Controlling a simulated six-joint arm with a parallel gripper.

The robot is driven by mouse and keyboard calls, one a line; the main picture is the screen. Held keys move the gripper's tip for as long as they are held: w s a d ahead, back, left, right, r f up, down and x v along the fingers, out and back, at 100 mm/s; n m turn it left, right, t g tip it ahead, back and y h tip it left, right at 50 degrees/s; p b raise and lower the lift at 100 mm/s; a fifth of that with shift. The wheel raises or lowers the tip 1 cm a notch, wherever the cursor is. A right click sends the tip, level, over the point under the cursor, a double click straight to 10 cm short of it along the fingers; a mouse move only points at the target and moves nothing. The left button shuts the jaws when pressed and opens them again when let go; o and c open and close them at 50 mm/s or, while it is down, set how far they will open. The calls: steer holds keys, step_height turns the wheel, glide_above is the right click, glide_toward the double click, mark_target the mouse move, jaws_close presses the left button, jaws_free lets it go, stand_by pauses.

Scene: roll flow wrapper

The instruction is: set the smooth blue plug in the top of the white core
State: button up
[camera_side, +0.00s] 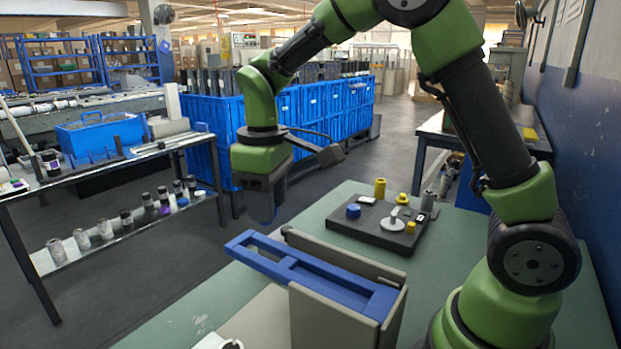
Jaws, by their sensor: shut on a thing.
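My gripper (263,214) hangs in the air at left of centre, pointing down, beyond the far left end of the blue frame. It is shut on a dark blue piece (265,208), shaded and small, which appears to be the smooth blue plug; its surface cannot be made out. A white piece with a dark round spot (230,344) is cut off by the bottom edge of the picture. I cannot tell whether it is the white core. My gripper is well apart from it.
A grey housing (335,322) with a blue frame (320,278) stands in front. The green tabletop (205,310) is clear at left.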

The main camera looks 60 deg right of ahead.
steer(key=s+a+n, duration=0.4)
steer(key=a+n, duration=0.1)
steer(key=a, duration=0.8)
steer(key=shift+s+f, duration=0.15)
steer(key=shift+f, duration=4.9)
steer(key=shift+f, duration=1.1)
steer(key=o, duration=1.4)
steer(key=shift+o, duration=0.2)
step_height(320, 180, up, 8)
